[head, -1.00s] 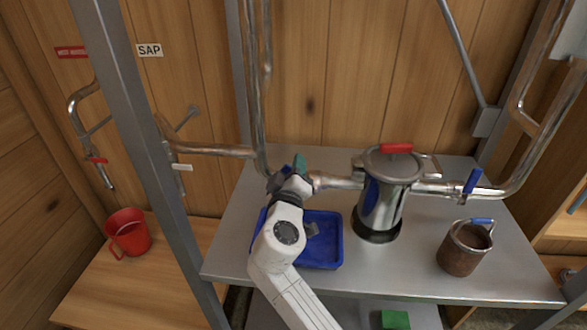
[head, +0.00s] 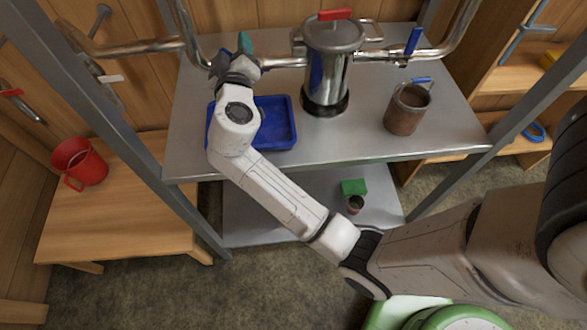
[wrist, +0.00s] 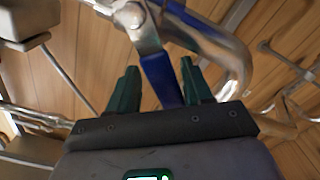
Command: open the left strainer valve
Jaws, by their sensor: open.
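The left strainer valve has a blue lever (wrist: 160,78) on a metal pipe fitting (wrist: 130,15) in the wrist view. My gripper (wrist: 158,67) is open, with one dark green finger on each side of the lever. Gaps show between the lever and both fingers. In the head view my gripper (head: 244,43) is at the pipe left of the strainer (head: 328,75), and my wrist hides most of this valve. The strainer is a steel pot with a red lid handle. The right valve's blue lever (head: 413,41) stands upright on the right pipe.
A blue tray (head: 275,125) lies on the steel shelf (head: 360,140) below my forearm. A rusty mug (head: 407,110) stands at the right. A grey post (head: 150,175) stands between bench and shelf.

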